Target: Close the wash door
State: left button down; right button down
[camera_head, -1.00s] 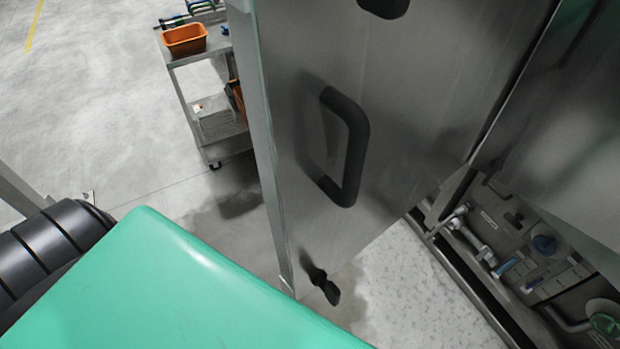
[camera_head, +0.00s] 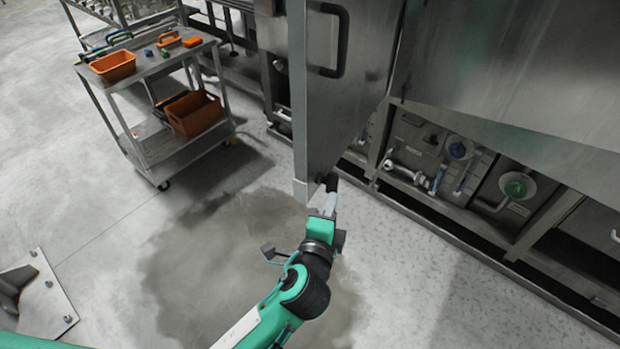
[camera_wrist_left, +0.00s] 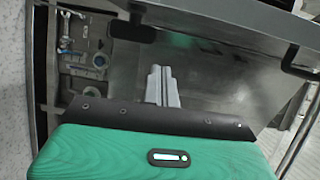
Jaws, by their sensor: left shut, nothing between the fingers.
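The wash door (camera_head: 365,75) is a grey metal panel with a dark bar handle (camera_head: 337,45). It stands open, swung out from the washer, its narrow edge towards me. My green left arm reaches up to the door's lower corner. My left gripper (camera_head: 332,192) is shut and empty, beside the bottom of the handle-side face; I cannot tell whether it touches. In the left wrist view the shut fingers (camera_wrist_left: 163,84) point at a broad metal panel (camera_wrist_left: 215,88), with a dark handle (camera_wrist_left: 295,65) at the right. My right gripper is not in view.
A metal cart (camera_head: 150,70) with an orange bin (camera_head: 112,66) on top and an orange crate (camera_head: 193,113) below stands left of the door. The washer's lower frame with pipes (camera_head: 412,175) is at right. The floor around my arm is clear, with a dark patch.

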pick_arm(q)
notch_tip(320, 180, up, 2)
jog(key=p, duration=0.5)
send_over(323, 182)
jog(key=shift+d+r+t, duration=0.1)
jog(key=shift+r+t, duration=0.2)
jog(key=shift+r, duration=0.05)
